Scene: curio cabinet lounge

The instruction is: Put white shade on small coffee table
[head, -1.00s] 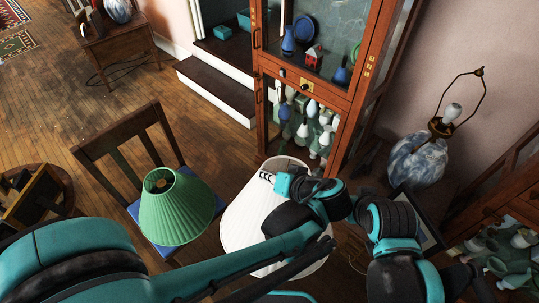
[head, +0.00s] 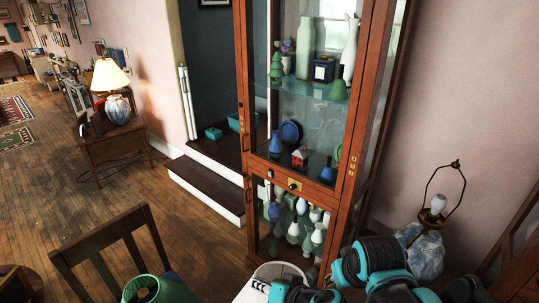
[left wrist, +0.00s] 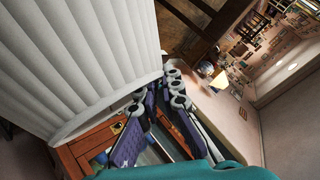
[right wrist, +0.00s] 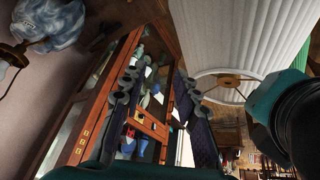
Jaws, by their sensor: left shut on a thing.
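The white pleated shade (head: 283,270) shows only by its upper rim at the bottom of the head view. It fills the upper left of the left wrist view (left wrist: 70,60) and the upper right of the right wrist view (right wrist: 235,35), where its ring and inner fitting show. My left gripper (head: 262,286) is at the rim, shut on the shade; its fingers show beside the lower edge in the left wrist view (left wrist: 157,88). My right gripper (right wrist: 158,85) has its fingers spread, empty, beside the shade. I cannot tell which table is the small coffee table.
A glass-front cabinet (head: 243,140) stands ahead. A lamp base with a bare bulb (head: 427,250) is at right. A chair (head: 115,245) and a green shade (head: 150,290) are at lower left. A wooden side table (head: 110,152) bears a lit lamp. Floor is open at left.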

